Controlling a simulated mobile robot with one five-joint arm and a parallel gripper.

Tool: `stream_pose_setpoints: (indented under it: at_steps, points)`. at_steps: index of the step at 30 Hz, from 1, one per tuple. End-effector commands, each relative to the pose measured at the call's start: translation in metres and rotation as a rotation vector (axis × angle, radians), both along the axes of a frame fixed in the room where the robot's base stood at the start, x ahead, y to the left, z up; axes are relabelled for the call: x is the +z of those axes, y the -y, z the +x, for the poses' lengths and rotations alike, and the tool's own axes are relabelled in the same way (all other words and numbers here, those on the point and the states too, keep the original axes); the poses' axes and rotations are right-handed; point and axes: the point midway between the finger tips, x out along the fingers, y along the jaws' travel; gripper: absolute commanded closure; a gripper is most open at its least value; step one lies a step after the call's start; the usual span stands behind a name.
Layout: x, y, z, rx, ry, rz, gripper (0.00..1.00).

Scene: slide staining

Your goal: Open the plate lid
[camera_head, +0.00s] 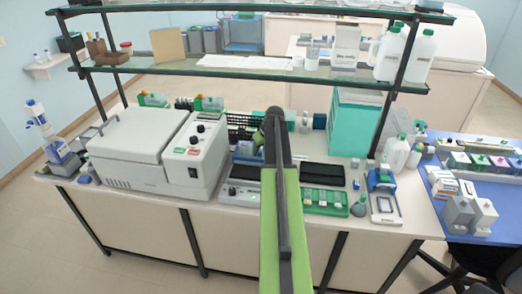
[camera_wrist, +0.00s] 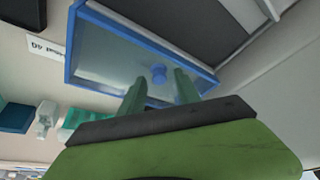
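In the wrist view a clear lid (camera_wrist: 112,62) with a blue frame and a small round blue knob (camera_wrist: 158,73) fills the upper middle. I take it as the plate lid. My gripper (camera_wrist: 159,84) has two green fingers, one on each side of the knob. A gap shows between the knob and each finger, so the fingers look open and not closed on it. The lid lies tilted across the picture; whether it is raised from its base cannot be told.
A white machine (camera_head: 140,150) stands left on the bench. A green tray (camera_head: 324,201) lies right of my arm, with a teal box (camera_head: 352,125) behind. Glass shelves (camera_head: 220,70) cross above the bench. A blue table (camera_head: 475,185) stands at right.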

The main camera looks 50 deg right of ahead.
Motion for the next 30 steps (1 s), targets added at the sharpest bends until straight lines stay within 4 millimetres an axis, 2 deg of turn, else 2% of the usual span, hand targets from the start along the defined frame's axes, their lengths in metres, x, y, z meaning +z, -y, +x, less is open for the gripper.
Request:
stream_pose_setpoints:
  at_steps: [9, 14, 20, 30]
  points:
    - [0.001, 0.000, 0.000, 0.000, -0.001, 0.000, 0.59]
    - [0.014, -0.001, -0.004, 0.000, -0.001, 0.000, 0.59]
    - [0.052, -0.005, -0.017, 0.000, -0.001, 0.000, 0.59]
    - [0.129, -0.012, -0.047, 0.000, -0.001, 0.000, 0.59]
